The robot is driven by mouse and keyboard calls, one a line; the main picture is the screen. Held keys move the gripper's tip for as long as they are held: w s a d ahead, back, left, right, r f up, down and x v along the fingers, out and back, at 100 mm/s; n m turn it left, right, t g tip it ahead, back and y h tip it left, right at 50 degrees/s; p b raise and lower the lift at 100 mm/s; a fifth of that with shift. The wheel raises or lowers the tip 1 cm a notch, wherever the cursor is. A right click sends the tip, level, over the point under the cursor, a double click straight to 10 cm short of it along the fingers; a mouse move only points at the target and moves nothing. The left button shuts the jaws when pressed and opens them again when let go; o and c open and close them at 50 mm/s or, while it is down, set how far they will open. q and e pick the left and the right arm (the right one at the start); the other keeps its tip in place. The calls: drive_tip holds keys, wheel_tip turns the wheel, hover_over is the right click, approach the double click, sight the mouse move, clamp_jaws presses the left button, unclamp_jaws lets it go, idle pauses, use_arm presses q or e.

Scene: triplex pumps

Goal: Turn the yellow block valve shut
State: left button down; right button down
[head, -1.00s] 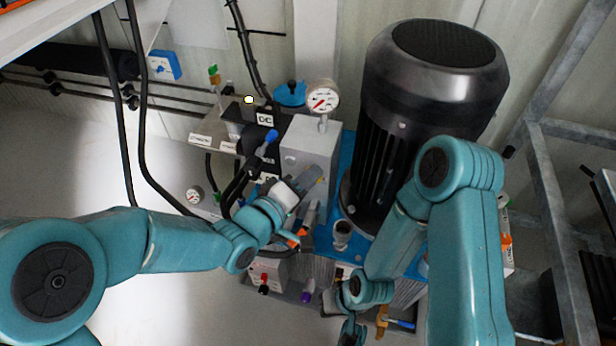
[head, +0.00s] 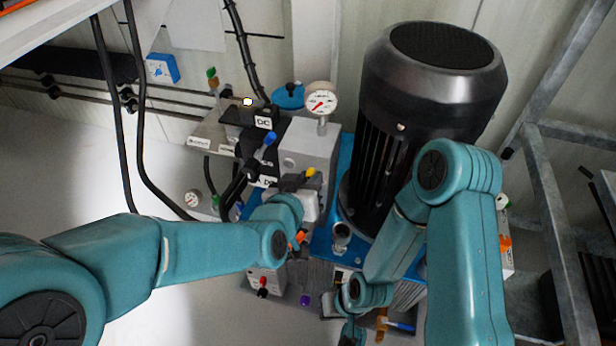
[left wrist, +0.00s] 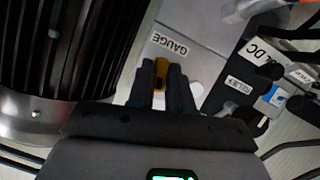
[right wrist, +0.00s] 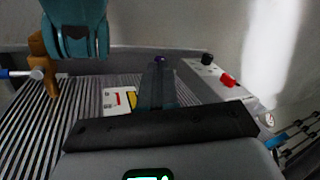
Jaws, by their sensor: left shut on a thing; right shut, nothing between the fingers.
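The yellow block valve handle (head: 311,172) shows at the front of the grey block (head: 308,150), partly behind my left gripper. My left gripper (head: 298,182) reaches it from the front left. In the left wrist view the fingers (left wrist: 163,82) are shut on the yellow handle (left wrist: 161,68), one finger on each side, beside a label reading GAUGE (left wrist: 170,43). The valve body is mostly hidden. In the right wrist view my right gripper (right wrist: 158,82) is shut and empty above a ribbed grey surface. In the head view its fingers are hard to make out.
A big black motor (head: 425,110) stands right of the block. A pressure gauge (head: 320,101) rises above it. A blue-handled valve (head: 265,145) and black fittings sit close on the left. Red and black knobs (head: 263,287) are below. A metal frame (head: 555,200) stands at the right.

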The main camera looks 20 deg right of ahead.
use_arm(q)
drive_tip(key=shift+d+m+t+y+p, duration=0.1)
drive_tip(key=shift+m+t+y+p, duration=0.4)
drive_tip(key=shift+m+p, duration=0.7)
use_arm(e)
drive_tip(key=shift+s+a+r+g, duration=0.1)
drive_tip(key=shift+s+r+g, duration=0.1)
drive_tip(key=shift+s+r, duration=0.5)
drive_tip(key=shift+s+a+r+g, duration=0.1)
drive_tip(key=shift+s+r+g, duration=0.2)
drive_tip(key=shift+r, duration=0.55)
use_arm(q)
drive_tip(key=c, duration=1.1)
unclamp_jaws()
drive_tip(key=shift+s, duration=0.1)
drive_tip(key=b+v, duration=0.2)
drive_tip(key=v, duration=1.4)
drive_tip(key=shift+s+r+b, duration=0.1)
drive_tip(key=shift+r+b, duration=0.15)
drive_tip(key=shift+b, duration=0.1)
use_arm(e)
drive_tip(key=w+f, duration=0.1)
drive_tip(key=f, duration=0.1)
drive_tip(key=shift+w+d+f+t, duration=0.2)
drive_tip(key=shift+w+f+t, duration=0.2)
